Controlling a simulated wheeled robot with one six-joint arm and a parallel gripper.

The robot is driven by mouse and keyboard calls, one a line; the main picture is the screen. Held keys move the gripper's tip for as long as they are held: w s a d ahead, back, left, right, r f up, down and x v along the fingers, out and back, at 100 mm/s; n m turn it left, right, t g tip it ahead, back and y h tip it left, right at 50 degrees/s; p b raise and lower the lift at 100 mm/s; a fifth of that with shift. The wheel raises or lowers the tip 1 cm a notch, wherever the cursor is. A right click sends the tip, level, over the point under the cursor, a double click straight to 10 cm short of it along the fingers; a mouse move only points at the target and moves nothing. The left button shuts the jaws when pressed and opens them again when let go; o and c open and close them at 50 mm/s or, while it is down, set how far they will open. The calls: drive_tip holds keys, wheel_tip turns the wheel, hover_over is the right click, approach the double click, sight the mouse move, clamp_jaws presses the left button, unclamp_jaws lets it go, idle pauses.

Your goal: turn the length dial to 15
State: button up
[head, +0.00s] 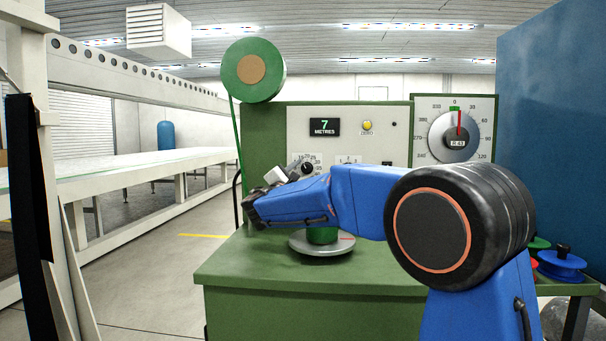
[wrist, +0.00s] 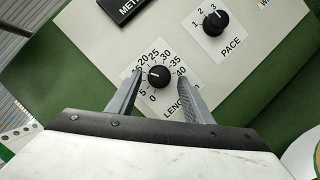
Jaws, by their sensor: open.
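The length dial (wrist: 158,76) is a black knob on a white plate with numbers around it in the wrist view. A small white mark shows on the knob's left side, toward numbers partly hidden by the left finger; I cannot read its exact setting. My gripper (wrist: 160,84) is open, with one finger on each side of the knob; I cannot tell whether either touches it. In the head view the dial (head: 307,168) shows just beyond my gripper (head: 283,174). The display (head: 325,127) above reads 7 METRES.
The pace dial (wrist: 215,22) is up and right of the length dial. A yellow button (head: 367,125) and a large round gauge (head: 454,136) are on the panels. A metal disc (head: 322,245) on the green bench (head: 300,270) is below my arm.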

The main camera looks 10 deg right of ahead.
drive_tip(key=v, duration=1.6)
drive_tip(key=shift+s+a, duration=0.2)
drive_tip(key=shift+f, duration=0.1)
